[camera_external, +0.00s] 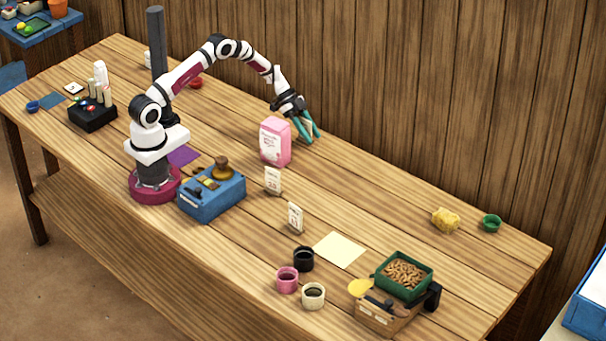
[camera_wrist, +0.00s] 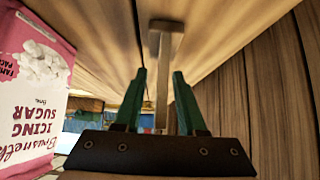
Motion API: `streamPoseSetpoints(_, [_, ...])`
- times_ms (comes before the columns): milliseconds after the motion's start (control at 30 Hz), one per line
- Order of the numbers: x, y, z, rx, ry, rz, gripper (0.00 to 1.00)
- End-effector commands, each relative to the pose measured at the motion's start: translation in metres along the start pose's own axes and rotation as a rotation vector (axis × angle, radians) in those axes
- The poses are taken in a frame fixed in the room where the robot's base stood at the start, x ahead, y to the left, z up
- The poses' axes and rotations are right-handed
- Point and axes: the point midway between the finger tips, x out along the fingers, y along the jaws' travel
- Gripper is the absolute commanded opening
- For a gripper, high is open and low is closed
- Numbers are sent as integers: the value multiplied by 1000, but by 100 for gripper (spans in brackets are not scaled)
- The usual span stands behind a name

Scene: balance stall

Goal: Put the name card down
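My gripper (camera_external: 308,130) has teal fingers and is low over the table behind the pink sugar bag. In the wrist view the fingers (camera_wrist: 159,75) stand apart, with a gap beside the thin stem between them. That stem (camera_wrist: 162,90), with a wider foot at its far end, looks like the name card seen edge-on. It appears to stand on the table; contact at the foot is not clear. In the outside view only a pale sliver shows between the fingers. Two similar white cards, one (camera_external: 273,181) and another (camera_external: 295,217), stand upright in front of the bag.
The pink icing sugar bag (camera_external: 275,142) is close beside my gripper, also in the wrist view (camera_wrist: 30,85). The wooden wall (camera_external: 400,80) is close behind. A blue box (camera_external: 212,195) stands near my base. The table right of my gripper is clear up to the yellow lump (camera_external: 445,220).

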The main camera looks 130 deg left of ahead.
Motion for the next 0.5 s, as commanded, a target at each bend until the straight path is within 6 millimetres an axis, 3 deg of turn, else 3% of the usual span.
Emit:
streamPoseSetpoints(267, [-3,0,-2,1,0,-1,39])
streamPoseSetpoints(367, [-22,-1,-2,-1,1,-3,39])
streamPoseSetpoints(500, [-63,-1,-2,0,1,-5,39])
